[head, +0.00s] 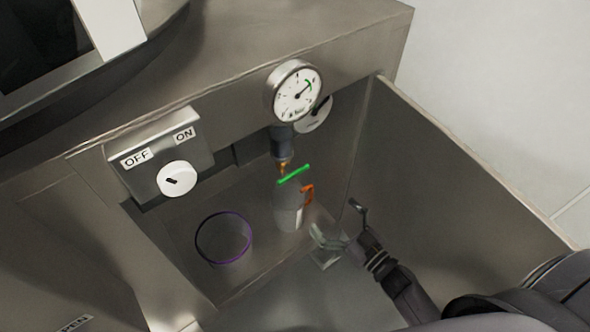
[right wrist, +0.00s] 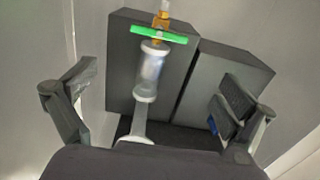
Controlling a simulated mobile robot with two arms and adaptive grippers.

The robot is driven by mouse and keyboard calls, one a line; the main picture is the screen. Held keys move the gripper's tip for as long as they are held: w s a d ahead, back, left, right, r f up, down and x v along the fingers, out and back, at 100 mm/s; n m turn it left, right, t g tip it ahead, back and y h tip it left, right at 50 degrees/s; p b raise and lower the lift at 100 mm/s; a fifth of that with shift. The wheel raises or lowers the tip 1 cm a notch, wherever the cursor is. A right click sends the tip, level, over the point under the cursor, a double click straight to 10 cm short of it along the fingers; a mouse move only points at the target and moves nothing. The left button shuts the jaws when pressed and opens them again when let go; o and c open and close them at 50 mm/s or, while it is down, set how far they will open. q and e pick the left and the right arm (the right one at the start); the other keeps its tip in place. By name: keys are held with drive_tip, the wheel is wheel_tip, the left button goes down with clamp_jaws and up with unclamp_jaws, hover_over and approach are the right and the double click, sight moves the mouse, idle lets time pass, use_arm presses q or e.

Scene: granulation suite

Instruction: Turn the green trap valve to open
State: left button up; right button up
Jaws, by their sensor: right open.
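The green trap valve handle (head: 293,174) is a straight bar below the pressure gauge. It lies crosswise to the brass stem and above a clear trap bowl (head: 288,208). In the right wrist view the green bar (right wrist: 159,35) sits across the brass fitting (right wrist: 162,17), above the clear bowl (right wrist: 150,72). My right gripper (head: 341,222) is in the recess, below and right of the handle and apart from it. In the right wrist view its fingers (right wrist: 155,98) are wide apart with the bowl beyond them. My left gripper is not in view.
A pressure gauge (head: 296,91) stands above the valve. An orange lever (head: 308,194) is close to the bowl's right. A switch box with a white knob (head: 178,179) is on the left. The recess has a right side wall (head: 470,165).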

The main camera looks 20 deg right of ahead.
sight(295, 176)
drive_tip(key=x, duration=1.4)
drive_tip(key=shift+w+f, duration=0.15)
drive_tip(key=shift+w, duration=0.25)
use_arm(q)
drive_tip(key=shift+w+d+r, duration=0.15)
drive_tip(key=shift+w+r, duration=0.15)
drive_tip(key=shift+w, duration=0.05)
use_arm(e)
drive_tip(key=shift+w+a, duration=0.2)
drive_tip(key=shift+w, duration=0.15)
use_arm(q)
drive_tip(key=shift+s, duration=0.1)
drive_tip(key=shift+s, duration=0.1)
use_arm(e)
drive_tip(key=c, duration=0.9)
